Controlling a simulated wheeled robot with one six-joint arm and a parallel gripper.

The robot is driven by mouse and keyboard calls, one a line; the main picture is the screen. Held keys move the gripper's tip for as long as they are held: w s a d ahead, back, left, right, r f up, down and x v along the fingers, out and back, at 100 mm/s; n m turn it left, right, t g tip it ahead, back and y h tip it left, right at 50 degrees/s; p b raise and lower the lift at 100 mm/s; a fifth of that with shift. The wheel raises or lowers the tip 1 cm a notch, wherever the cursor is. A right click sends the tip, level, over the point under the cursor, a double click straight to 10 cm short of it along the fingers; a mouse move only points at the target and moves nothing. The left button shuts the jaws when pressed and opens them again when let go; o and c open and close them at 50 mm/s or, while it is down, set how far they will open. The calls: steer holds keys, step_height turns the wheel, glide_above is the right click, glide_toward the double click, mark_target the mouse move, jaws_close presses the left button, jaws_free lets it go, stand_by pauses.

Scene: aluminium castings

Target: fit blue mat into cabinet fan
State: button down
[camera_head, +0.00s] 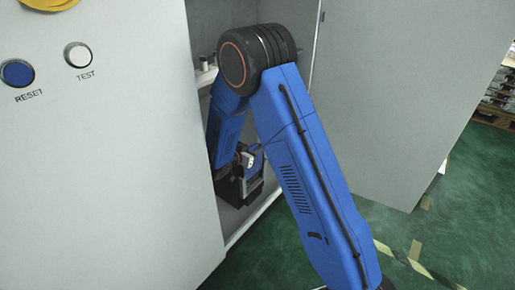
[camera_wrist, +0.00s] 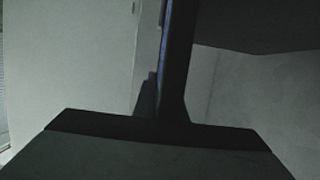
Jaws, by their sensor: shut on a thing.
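My gripper (camera_wrist: 162,92) is in the dim wrist view, shut on a thin, dark bluish strip (camera_wrist: 178,50). The strip stands edge-on between the fingers and looks like the blue mat; its face does not show. In the head view my blue arm reaches through the open front of the grey cabinet (camera_head: 100,180). My gripper (camera_head: 255,180) is low inside the cabinet, partly hidden by my arm. I cannot make out the cabinet fan in either view.
The cabinet door (camera_head: 400,90) stands open to the right of my arm. RESET (camera_head: 17,73) and TEST (camera_head: 78,55) buttons are on the cabinet's front. A dark panel (camera_wrist: 260,25) hangs at the wrist view's upper right.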

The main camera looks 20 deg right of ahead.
steer(key=shift+f, duration=3.05)
steer(key=shift+r, duration=0.1)
steer(key=shift+r, duration=5.95)
